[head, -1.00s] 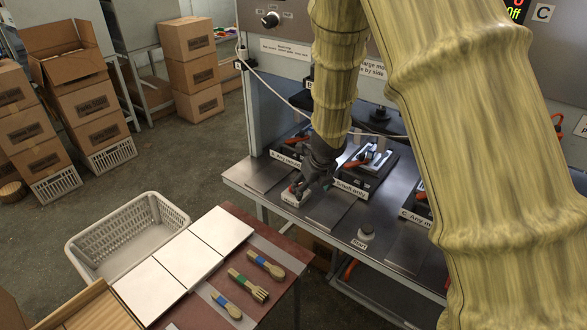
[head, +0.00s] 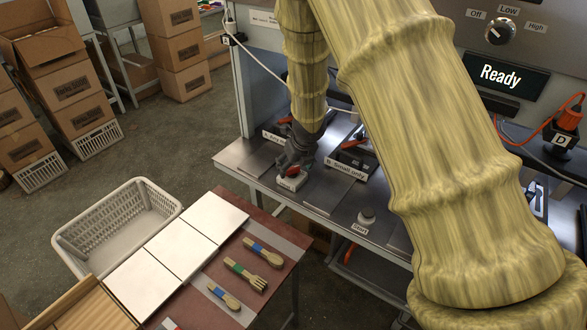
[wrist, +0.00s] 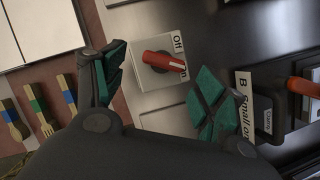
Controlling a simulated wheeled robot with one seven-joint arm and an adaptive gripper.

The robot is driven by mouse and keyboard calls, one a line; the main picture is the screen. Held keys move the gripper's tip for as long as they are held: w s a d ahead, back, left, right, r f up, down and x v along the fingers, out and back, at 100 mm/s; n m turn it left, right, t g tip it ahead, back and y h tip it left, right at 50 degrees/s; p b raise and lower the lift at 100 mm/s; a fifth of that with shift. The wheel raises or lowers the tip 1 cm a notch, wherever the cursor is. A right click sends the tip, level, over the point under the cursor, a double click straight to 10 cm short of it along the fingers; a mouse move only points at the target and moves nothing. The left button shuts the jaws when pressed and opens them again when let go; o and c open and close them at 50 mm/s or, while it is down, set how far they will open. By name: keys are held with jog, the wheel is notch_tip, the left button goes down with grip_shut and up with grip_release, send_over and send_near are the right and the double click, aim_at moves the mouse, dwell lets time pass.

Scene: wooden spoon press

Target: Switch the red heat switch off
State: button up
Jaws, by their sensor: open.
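The red heat switch (wrist: 165,62) is a red lever on a pale square base on the metal bench. In the wrist view an "Off" label is beside it, with another label partly hidden below. The lever slants, its end between the two labels. In the head view the switch (head: 291,171) is at the bench's front edge, partly covered by my gripper. My gripper (wrist: 160,78) is open, its green-padded fingers on either side of the switch. I see no clear contact with the lever.
A press labelled "B Small only" (head: 346,170) stands right of my gripper, and a Start button (head: 366,216) is nearer the front. A dial (head: 500,31) and a "Ready" display (head: 500,75) are on the panel. A side table holds white boards (head: 180,248) and wooden cutlery (head: 238,275).

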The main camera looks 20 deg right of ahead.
aim_at(293, 168)
jog(key=w+f, duration=0.2)
jog(key=f, duration=0.1)
jog(key=shift+w+d, duration=0.15)
jog(key=shift+w, duration=0.1)
jog(key=shift+s+r, duration=0.65)
jog(key=shift+s, duration=0.35)
jog(key=shift+w+f, duration=0.65)
jog(key=c, duration=0.7)
jog(key=shift+c, duration=1.4)
jog(key=shift+r, duration=0.2)
jog(key=shift+c, duration=0.2)
